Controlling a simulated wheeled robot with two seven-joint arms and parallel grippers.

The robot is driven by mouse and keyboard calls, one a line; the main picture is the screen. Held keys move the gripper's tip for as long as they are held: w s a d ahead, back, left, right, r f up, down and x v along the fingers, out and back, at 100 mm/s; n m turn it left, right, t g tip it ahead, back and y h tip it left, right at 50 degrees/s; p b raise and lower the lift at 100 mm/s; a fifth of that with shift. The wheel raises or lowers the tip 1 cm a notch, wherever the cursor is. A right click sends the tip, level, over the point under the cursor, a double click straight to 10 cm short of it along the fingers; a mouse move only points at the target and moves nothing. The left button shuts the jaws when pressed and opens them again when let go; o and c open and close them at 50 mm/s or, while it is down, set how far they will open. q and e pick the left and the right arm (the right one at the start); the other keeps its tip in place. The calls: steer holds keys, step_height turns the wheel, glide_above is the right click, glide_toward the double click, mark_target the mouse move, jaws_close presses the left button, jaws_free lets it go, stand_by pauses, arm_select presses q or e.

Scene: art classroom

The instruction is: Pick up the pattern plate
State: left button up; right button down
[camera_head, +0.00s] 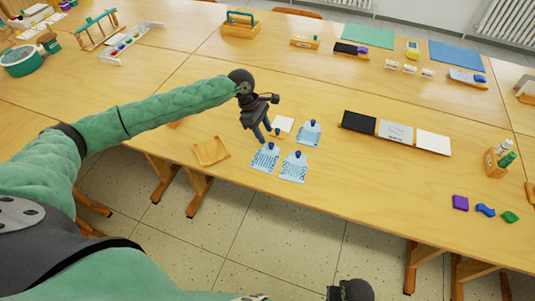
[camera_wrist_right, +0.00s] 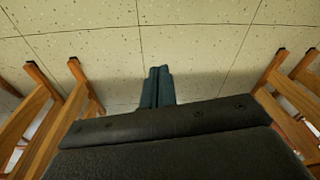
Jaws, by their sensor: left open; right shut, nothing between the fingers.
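Light blue plates with dark blue knobs lie on the table in the head view: a front left one (camera_head: 263,163), a front right one (camera_head: 292,173) and a back right one (camera_head: 307,138). The front two carry dark markings. I cannot tell which is the pattern plate. My left gripper (camera_head: 265,137) is open, pointing down just above and behind the front left plate. A small dark blue knob shows beside its fingers, next to a white square (camera_head: 283,124). My right gripper (camera_wrist_right: 157,80) is shut and empty over the floor, away from the table.
A small wooden tray (camera_head: 210,151) lies left of the plates. A black panel (camera_head: 359,121), a grey one (camera_head: 395,131) and a white one (camera_head: 433,142) lie to the right. Purple, blue and green pieces (camera_head: 485,210) sit near the right front edge. The table before them is clear.

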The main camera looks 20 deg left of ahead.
mark_target(271, 144)
arm_select(q)
steer(key=p+x, duration=0.1)
steer(key=x, duration=0.3)
steer(key=shift+w+d+f+p, duration=0.15)
steer(key=shift+d+p, duration=0.05)
steer(key=shift+p, duration=0.2)
steer(key=shift+f, duration=0.35)
jaws_close()
arm_select(e)
step_height(271, 144, down, 8)
steer(key=s, duration=0.1)
steer(key=shift+s+d+r, duration=0.2)
steer(key=shift+d, duration=0.2)
